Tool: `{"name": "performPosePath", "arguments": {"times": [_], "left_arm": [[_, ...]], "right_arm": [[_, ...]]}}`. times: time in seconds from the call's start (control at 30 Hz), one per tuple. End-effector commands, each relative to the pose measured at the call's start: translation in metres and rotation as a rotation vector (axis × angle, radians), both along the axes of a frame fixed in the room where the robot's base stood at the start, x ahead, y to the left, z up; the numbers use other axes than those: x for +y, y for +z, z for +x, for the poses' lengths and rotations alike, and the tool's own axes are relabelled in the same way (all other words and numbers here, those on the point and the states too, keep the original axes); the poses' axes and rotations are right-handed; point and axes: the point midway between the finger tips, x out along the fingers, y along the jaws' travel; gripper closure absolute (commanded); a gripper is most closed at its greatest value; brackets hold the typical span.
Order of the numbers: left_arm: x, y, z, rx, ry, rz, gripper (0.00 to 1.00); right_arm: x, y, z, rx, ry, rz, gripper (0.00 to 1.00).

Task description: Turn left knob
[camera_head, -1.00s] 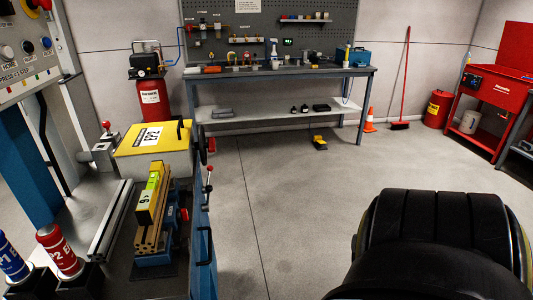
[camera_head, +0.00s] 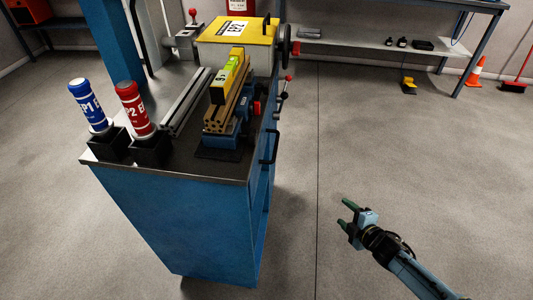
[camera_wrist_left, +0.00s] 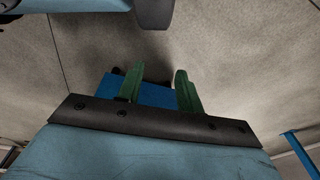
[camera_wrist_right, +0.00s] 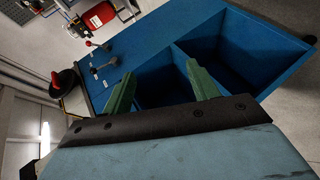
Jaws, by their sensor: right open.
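No knob that I can name as the left knob shows clearly now. A lever with a red ball (camera_head: 289,77) and a black handwheel (camera_head: 285,42) are on the right side of the blue bench (camera_head: 185,225). Another red-topped lever (camera_head: 192,13) stands at the back of the bench. My right gripper (camera_head: 344,214) is open and empty, over the floor right of the bench and apart from it. In the right wrist view its green fingers (camera_wrist_right: 160,70) are spread before blue open compartments (camera_wrist_right: 230,55). My left gripper (camera_wrist_left: 156,73) is open in its wrist view and outside the head view.
Blue (camera_head: 88,103) and red (camera_head: 134,108) cylinders stand in black holders at the bench's left. A yellow-topped box (camera_head: 215,30) and a blue vise (camera_head: 226,132) share the bench. The floor (camera_head: 400,160) to the right is clear. An orange cone (camera_head: 474,72) stands at the back right.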

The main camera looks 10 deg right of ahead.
Motion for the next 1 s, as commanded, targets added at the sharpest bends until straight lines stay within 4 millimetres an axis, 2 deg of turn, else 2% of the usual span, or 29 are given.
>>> {"name": "performPosePath", "arguments": {"times": [0.03,0.07,0.1,0.13,0.2,0.3,0.4,0.53,0.67,0.83,1.0], "left_arm": [[0.0,-0.006,0.018,-0.021,0.002,0.002,0.64],[0.0,-0.003,0.026,-0.027,0.003,0.003,0.64],[0.0,0.002,0.036,-0.035,0.004,0.005,0.64],[0.0,0.007,0.043,-0.042,0.005,0.006,0.64],[0.0,0.019,0.057,-0.056,0.007,0.009,0.64],[0.0,0.038,0.07,-0.073,0.011,0.013,0.64],[0.001,0.056,0.078,-0.088,0.011,0.018,0.64],[0.001,0.073,0.081,-0.097,0.011,0.021,0.64],[0.001,0.082,0.082,-0.101,0.012,0.022,0.64],[0.002,0.083,0.082,-0.1,0.012,0.023,0.64],[0.002,0.081,0.082,-0.1,0.012,0.024,0.64]], "right_arm": [[0.003,0.041,0.042,-0.184,0.148,-0.141,0.41],[0.01,0.067,0.057,-0.285,0.232,-0.228,0.41],[0.019,0.103,0.074,-0.42,0.338,-0.348,0.41],[0.028,0.129,0.081,-0.522,0.415,-0.437,0.41],[0.05,0.182,0.087,-0.747,0.576,-0.649,0.41],[0.08,0.236,0.075,-1.035,0.765,-0.923,0.41],[0.102,0.267,0.054,-1.26,0.901,-1.139,0.41],[0.119,0.285,0.03,-1.447,1.006,-1.316,0.41],[0.127,0.292,0.022,-1.523,1.044,-1.386,0.41],[0.146,0.295,0.029,-1.533,1.045,-1.391,0.41],[0.179,0.296,0.043,-1.534,1.043,-1.39,0.41]]}}
